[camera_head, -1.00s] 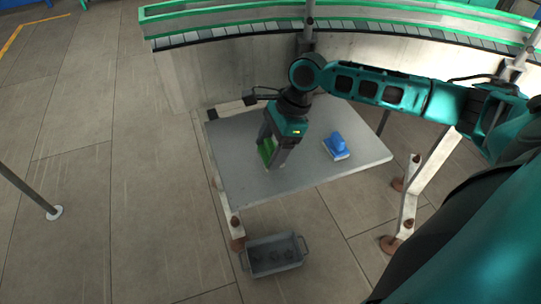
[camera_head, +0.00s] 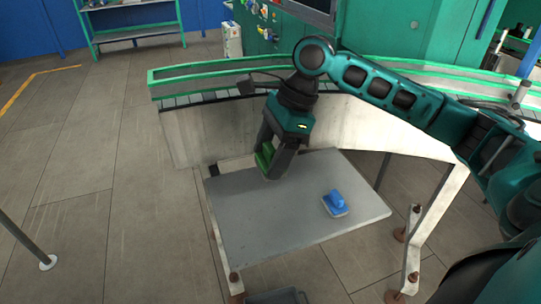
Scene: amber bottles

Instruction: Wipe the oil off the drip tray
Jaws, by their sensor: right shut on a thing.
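My right gripper (camera_head: 272,172) is shut on a green block-like thing (camera_head: 264,156), probably a sponge or cloth, partly hidden by the fingers. It is over the far left part of a flat grey surface (camera_head: 255,225) on a light-coloured stand. I cannot tell whether the green thing touches this surface. No oil shows clearly there. Only the rim of a grey tub (camera_head: 277,297) shows on the floor at the bottom edge. I cannot tell which is the drip tray. My left gripper is not in view.
A curved conveyor with green rails (camera_head: 200,79) runs behind the grey surface. A thin post (camera_head: 25,242) stands at the left. Green cabinets and a shelf (camera_head: 137,35) are at the back. The floor at left is mostly clear.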

